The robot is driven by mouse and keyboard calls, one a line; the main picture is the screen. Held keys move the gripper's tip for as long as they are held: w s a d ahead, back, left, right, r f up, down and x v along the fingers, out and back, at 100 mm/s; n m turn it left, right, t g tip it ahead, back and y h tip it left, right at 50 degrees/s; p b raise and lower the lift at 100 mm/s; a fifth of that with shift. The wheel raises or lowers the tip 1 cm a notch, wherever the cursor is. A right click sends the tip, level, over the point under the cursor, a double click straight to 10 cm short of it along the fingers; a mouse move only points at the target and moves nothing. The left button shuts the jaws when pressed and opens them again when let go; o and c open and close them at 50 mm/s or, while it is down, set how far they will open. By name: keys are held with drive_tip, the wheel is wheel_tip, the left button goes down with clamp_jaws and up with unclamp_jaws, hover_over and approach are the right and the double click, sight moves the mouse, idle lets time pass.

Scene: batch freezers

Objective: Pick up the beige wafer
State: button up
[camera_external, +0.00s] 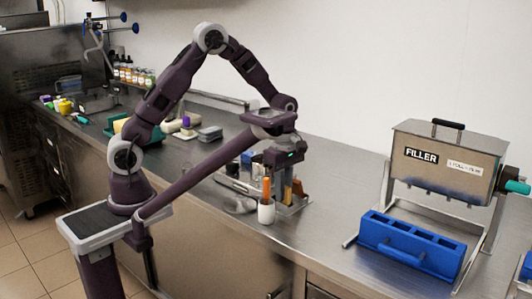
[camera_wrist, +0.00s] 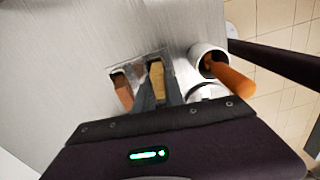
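The beige wafer (camera_wrist: 157,79) stands in a slot of a small metal holder in the wrist view. My gripper (camera_wrist: 156,86) is over the holder, pointing down, with one grey finger on each side of the beige wafer. Whether the fingers press on it or leave a small gap cannot be told. A reddish-brown wafer (camera_wrist: 122,93) stands in the slot to the left. In the external view my gripper (camera_external: 284,192) is low over the holder, and the beige wafer is hard to make out there.
A white cup (camera_external: 266,213) with an orange-handled tool (camera_external: 266,188) stands close beside my gripper. A blue mould block (camera_external: 411,246) sits before the filler machine (camera_external: 447,165) at right. Open counter lies between. Small items and a green tray crowd the left.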

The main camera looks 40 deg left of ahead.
clamp_jaws()
wheel_tip(320, 180, up, 15)
drive_tip(key=w+a, duration=0.4)
drive_tip(key=a, duration=0.4)
drive_tip(key=w+a, duration=0.3)
drive_tip(key=a, duration=2.5)
drive_tip(key=shift+s+f, duration=0.2)
drive_tip(key=shift+f, duration=7.05)
drive_tip(key=shift+r, duration=0.15)
